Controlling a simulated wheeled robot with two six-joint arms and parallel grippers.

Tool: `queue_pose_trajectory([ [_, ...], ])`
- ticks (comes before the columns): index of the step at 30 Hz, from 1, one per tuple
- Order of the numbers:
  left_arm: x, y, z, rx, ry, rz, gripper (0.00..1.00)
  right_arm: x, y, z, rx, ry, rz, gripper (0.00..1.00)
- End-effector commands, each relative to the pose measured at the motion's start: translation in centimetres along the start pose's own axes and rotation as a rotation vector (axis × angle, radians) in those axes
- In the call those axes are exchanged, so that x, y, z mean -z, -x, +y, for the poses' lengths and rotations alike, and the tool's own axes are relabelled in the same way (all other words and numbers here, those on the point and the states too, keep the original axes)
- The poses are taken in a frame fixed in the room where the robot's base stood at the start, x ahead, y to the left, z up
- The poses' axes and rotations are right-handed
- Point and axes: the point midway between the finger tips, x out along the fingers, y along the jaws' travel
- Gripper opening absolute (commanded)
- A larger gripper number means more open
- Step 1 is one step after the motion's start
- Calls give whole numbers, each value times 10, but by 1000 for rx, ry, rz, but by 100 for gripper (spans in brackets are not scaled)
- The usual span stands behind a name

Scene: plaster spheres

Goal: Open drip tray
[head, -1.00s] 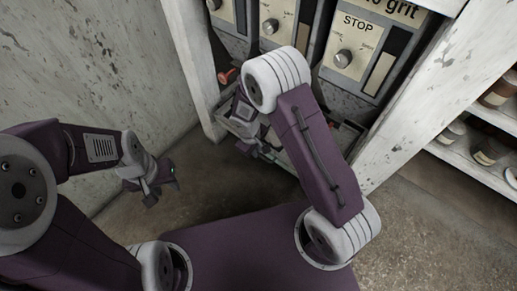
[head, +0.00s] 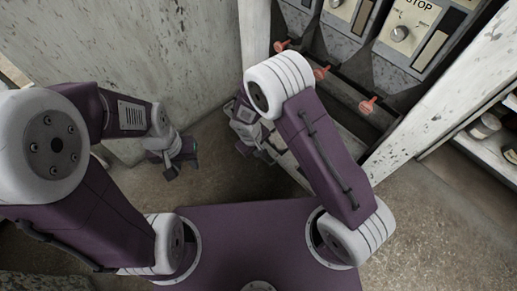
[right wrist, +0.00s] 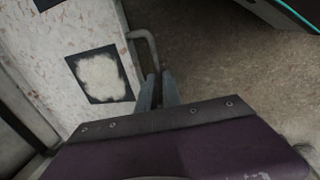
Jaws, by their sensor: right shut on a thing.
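The drip tray's pale, speckled front shows in the right wrist view (right wrist: 70,45), with a dark-bordered square patch on it. A bent grey handle (right wrist: 152,44) stands out from this front. My right gripper (right wrist: 158,84) is shut on the handle. In the head view my right arm hides most of this gripper and much of the tray; how far the tray stands out is hard to tell. My left gripper (head: 181,157) hangs empty near the left wall, apart from the tray; its finger gap is unclear.
Several dispensers with labels (head: 408,30) stand above the tray area, with orange-red levers (head: 368,105) below them. A scuffed wall (head: 150,70) stands at left, and shelves with jars (head: 484,126) at right. Concrete floor (head: 430,220) lies open at lower right.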

Motion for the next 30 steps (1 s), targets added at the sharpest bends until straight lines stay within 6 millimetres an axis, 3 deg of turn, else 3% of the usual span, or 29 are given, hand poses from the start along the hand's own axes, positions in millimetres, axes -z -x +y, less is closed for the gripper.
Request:
queue_pose_trajectory([
  [12,0,0,0,0,0,0,36,0,0,0,0,0,0,0],
  [13,0,0,0,0,0,0,36,0,0,0,0,0,0,14],
  [15,0,0,0,0,0,0,36,0,0,0,0,0,0,31],
  [25,0,2,0,0,0,0,36,0,2,0,0,0,0,31],
  [30,2,19,0,0,0,0,36,0,24,1,0,1,0,31],
])
